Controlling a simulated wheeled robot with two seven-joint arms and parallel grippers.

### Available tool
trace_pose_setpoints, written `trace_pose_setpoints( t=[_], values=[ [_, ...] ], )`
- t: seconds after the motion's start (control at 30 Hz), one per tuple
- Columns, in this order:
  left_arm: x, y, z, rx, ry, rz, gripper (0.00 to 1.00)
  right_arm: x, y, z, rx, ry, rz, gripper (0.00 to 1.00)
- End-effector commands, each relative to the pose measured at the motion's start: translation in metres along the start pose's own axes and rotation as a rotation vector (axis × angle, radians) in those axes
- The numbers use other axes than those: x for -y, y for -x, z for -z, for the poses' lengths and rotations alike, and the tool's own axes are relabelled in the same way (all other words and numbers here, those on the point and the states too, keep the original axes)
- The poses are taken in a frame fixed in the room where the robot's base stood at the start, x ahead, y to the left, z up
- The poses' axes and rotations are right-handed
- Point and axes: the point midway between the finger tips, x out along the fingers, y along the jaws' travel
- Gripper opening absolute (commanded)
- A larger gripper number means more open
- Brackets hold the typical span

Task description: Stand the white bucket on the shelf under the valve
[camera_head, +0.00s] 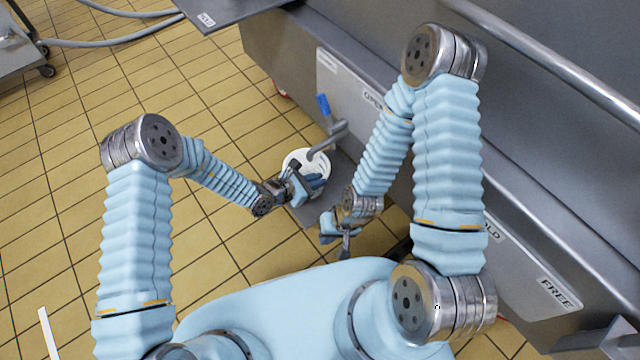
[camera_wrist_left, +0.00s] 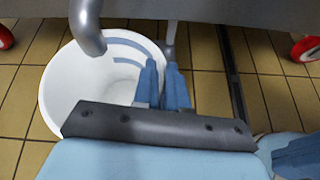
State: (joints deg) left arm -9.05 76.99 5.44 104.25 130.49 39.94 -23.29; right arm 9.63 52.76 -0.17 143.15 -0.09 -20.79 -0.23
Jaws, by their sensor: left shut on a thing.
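The white bucket (camera_head: 296,157) is upright beside the grey vat front, below the valve (camera_head: 338,133) with its blue handle (camera_head: 323,105). In the left wrist view the bucket (camera_wrist_left: 72,88) is open at the top, and the valve's spout (camera_wrist_left: 88,28) hangs over its far rim. My left gripper (camera_head: 312,184) is shut on the bucket's near right wall; its blue fingers (camera_wrist_left: 162,85) straddle the rim. A grey surface (camera_head: 318,213), which looks like the shelf, shows beside the bucket. I cannot tell whether the bucket touches it. My right gripper (camera_head: 345,250) hangs apart; its jaws are unclear.
The steel vat wall (camera_head: 540,150) with labelled panels runs diagonally along the right, close to my right arm. A steel table (camera_head: 225,12) and hoses stand at the top left. Tiled floor (camera_head: 60,210) is clear on the left. Red wheels (camera_wrist_left: 305,48) show at the vat's foot.

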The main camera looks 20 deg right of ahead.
Motion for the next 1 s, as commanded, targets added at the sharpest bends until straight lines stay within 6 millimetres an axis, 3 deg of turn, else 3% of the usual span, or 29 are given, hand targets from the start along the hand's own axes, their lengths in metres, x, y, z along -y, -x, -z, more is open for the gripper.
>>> trace_pose_setpoints(
  t=[0.17, 0.33, 0.73, 0.77, 0.9, 1.0],
  values=[
    [0.0, -0.015, -0.008, 0.002, -0.001, 0.001, 0.0, -0.001, -0.001, 0.0, -0.001, 0.0, 0.0, 0.0],
    [0.003, -0.028, 0.022, 0.0, 0.001, 0.0, 0.0, -0.004, -0.005, 0.001, -0.002, -0.002, -0.002, 0.0],
    [0.004, -0.031, 0.028, 0.001, 0.0, 0.0, 0.0, -0.005, -0.008, 0.001, -0.003, -0.002, -0.002, 0.0],
    [0.004, -0.03, 0.027, 0.0, 0.0, 0.0, 0.17, -0.004, -0.007, 0.001, -0.002, -0.002, -0.002, 0.0],
    [0.004, -0.03, 0.027, 0.0, 0.0, 0.0, 0.38, -0.004, -0.006, 0.001, -0.002, -0.002, -0.002, 0.0],
    [0.004, -0.03, 0.027, 0.0, 0.0, 0.0, 0.38, -0.004, -0.006, 0.001, -0.003, -0.002, -0.002, 0.0]
  ],
)
